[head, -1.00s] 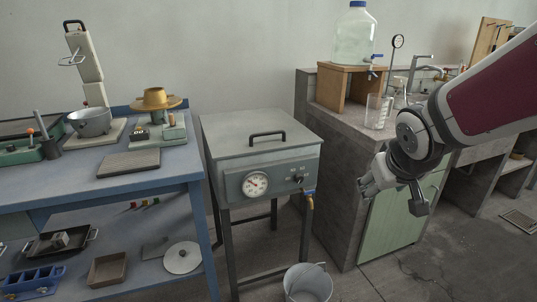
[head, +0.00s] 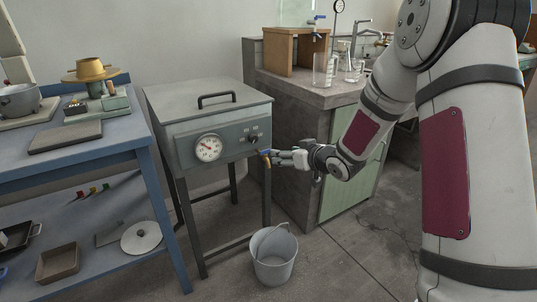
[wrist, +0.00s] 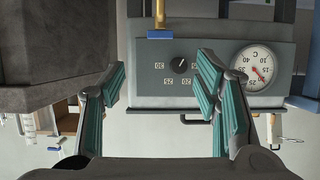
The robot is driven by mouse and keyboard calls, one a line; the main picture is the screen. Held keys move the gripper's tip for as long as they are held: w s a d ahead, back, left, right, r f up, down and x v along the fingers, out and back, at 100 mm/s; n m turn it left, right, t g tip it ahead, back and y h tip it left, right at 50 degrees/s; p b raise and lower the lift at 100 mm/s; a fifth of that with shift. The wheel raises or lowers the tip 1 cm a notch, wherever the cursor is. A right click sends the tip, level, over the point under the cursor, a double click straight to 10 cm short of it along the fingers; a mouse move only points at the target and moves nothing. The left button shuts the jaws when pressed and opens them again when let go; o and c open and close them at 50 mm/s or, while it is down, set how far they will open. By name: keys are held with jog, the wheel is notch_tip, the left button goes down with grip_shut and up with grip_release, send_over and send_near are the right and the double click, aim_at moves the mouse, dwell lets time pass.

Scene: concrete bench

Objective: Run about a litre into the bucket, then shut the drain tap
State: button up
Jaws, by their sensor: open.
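The drain tap, with a brass body (head: 267,176) and a blue handle (head: 264,152), is on the front right of the grey water bath (head: 180,115). The wrist view is upside down; there the blue handle (wrist: 160,33) lies crosswise on the brass body (wrist: 160,12). My gripper (head: 281,156) is open just right of the tap in the head view. In the wrist view its open fingers (wrist: 162,74) have nothing between them, and the handle is beyond their tips. The grey bucket (head: 273,264) stands on the floor below the tap. I cannot make out water in it or a stream.
A dial gauge (head: 208,147) and a knob (head: 253,139) are on the bath's front. A concrete bench (head: 296,137) with a glass beaker (head: 323,70) stands close on the right. A blue table (head: 100,151) stands at the left. Floor right of the bucket is clear.

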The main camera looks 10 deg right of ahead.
aim_at(266, 150)
jog(key=b+x, duration=0.3)
jog(key=x, duration=0.9)
jog(key=shift+f+b, duration=0.2)
jog(key=shift+b, duration=0.1)
jog(key=c, duration=1.1)
